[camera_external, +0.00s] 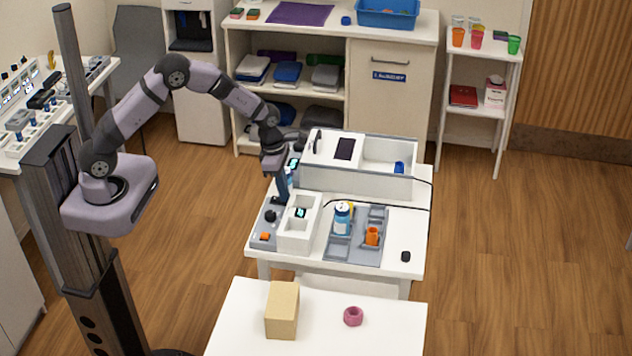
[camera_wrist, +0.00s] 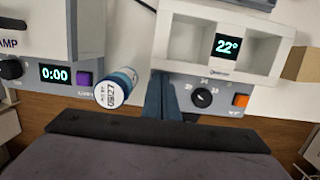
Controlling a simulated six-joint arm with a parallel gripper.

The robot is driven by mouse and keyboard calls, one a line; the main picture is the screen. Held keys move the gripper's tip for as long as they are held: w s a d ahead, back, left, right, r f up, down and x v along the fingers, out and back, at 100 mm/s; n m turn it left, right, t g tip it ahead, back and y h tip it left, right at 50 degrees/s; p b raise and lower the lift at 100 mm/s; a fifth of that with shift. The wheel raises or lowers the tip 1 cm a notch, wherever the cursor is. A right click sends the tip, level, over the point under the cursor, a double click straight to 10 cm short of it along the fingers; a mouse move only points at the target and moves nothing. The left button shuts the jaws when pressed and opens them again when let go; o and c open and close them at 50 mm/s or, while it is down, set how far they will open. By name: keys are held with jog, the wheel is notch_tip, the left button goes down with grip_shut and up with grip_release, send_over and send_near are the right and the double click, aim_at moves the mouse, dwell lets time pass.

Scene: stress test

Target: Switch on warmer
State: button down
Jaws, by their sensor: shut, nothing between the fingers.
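The warmer (camera_external: 297,236) is a white block with two square wells on a grey base. In the wrist view, the warmer (camera_wrist: 272,70) shows a lit display (camera_wrist: 227,46) reading 22°. A black dial (camera_wrist: 202,98) and an orange switch (camera_wrist: 240,101) sit on its grey front panel; the orange switch also shows in the external view (camera_external: 265,236). I cannot tell the switch's position. My gripper (camera_external: 282,198) is shut and empty, pointing down near the panel's far end. In the wrist view, its dark blue fingers (camera_wrist: 163,98) are left of the dial, apart from the orange switch.
A white lamp box with a timer display (camera_wrist: 55,74) reading 0:00 and a purple button (camera_wrist: 84,79) stands nearby. A blue-and-white vial (camera_wrist: 114,88) is close to my fingers. A grey tray (camera_external: 340,253) holds a bottle (camera_external: 342,218) and an orange cup (camera_external: 372,235).

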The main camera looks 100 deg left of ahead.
jog(key=shift+s+d+f, duration=0.25)
jog(key=shift+s+f, duration=0.1)
jog(key=shift+f, duration=0.2)
jog(key=shift+s, duration=0.35)
jog(key=shift+s+p, duration=0.2)
jog(key=shift+p, duration=0.1)
jog(key=r+p, duration=0.1)
jog(key=r, duration=0.1)
jog(key=w+r+p, duration=0.1)
jog(key=p, duration=0.1)
jog(key=w+r+p, duration=0.1)
jog(key=r, duration=0.1)
jog(key=shift+a+r, duration=0.25)
jog(key=shift+r, duration=0.1)
notch_tip(320, 180, up, 9)
jog(key=w+b, duration=0.2)
jog(key=b, duration=1)
send_over(274, 198)
jog(key=f+p, duration=0.1)
jog(key=f, duration=0.3)
jog(key=w+f+p, duration=0.1)
jog(key=f, duration=0.4)
jog(key=w+f+p, duration=0.1)
jog(key=f+p, duration=0.1)
jog(key=f, duration=0.2)
jog(key=shift+a+f, duration=0.1)
jog(key=shift+f, duration=0.05)
